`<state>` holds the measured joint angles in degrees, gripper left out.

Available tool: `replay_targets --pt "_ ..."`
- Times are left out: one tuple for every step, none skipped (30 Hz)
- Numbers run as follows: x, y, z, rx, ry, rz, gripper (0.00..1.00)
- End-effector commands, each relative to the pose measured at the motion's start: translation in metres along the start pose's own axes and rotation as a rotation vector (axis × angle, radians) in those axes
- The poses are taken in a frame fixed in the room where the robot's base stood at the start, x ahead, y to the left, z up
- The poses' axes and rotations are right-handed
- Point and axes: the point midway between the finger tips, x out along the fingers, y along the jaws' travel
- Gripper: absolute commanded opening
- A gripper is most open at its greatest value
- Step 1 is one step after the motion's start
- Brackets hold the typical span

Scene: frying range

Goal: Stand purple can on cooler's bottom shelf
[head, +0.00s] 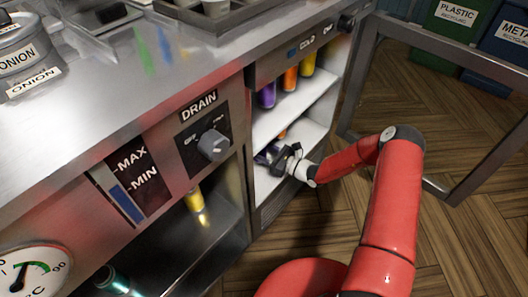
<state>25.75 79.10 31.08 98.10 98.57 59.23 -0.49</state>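The cooler stands open, with a white upper shelf (299,107) and a white bottom shelf (264,185). A purple can (267,95) stands on the upper shelf at its left. My gripper (264,156) reaches into the bottom compartment, low over the bottom shelf and below the purple can. Its fingers are dark and small in the picture, so I cannot tell whether they are open or shut, or whether they hold anything. A bit of something orange (283,134) shows behind the gripper on the bottom shelf, mostly hidden.
An orange can (290,79) and a yellow can (308,64) stand right of the purple can. The cooler's door frame (449,181) swings out at the right. A yellow bottle (196,206) is in the open cabinet left of the cooler. Recycling bins (452,22) stand behind.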

Motion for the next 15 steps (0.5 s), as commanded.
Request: replay_targets --pt "0.0001 -0.0001 0.0008 0.0 -0.002 0.0 0.17" --pt "0.0001 -0.0001 0.0008 0.0 -0.002 0.0 0.17" --pt "0.0001 -0.0001 0.0002 0.0 -0.001 0.0 0.17" --pt "0.0001 -0.0001 -0.0008 0.0 -0.002 0.0 0.17" --pt "0.0 0.0 -0.002 0.0 -0.002 0.0 0.17" --pt "0.0 -0.0001 -0.0036 0.0 -0.002 0.0 0.17" --pt "-0.0001 0.0 -0.0041 0.001 0.0 0.0 0.48" --pt "-0.0001 0.0 -0.0031 0.0 0.0 0.0 0.52" --pt "-0.0001 0.0 -0.0029 0.0 0.0 0.0 0.58" --pt "-0.0001 0.0 -0.0029 0.001 0.0 0.0 0.62" --pt "-0.0002 0.0 -0.0029 0.001 0.0 0.0 0.66" --pt "-0.0002 0.0 -0.0029 0.001 0.0 0.0 0.69" --pt "-0.0002 0.0 -0.0029 0.001 0.0 0.0 0.69" --pt "-0.0001 0.0 -0.0028 0.001 0.0 0.0 0.69" --pt "-0.0001 0.0 -0.0028 0.001 0.0 0.0 0.69"
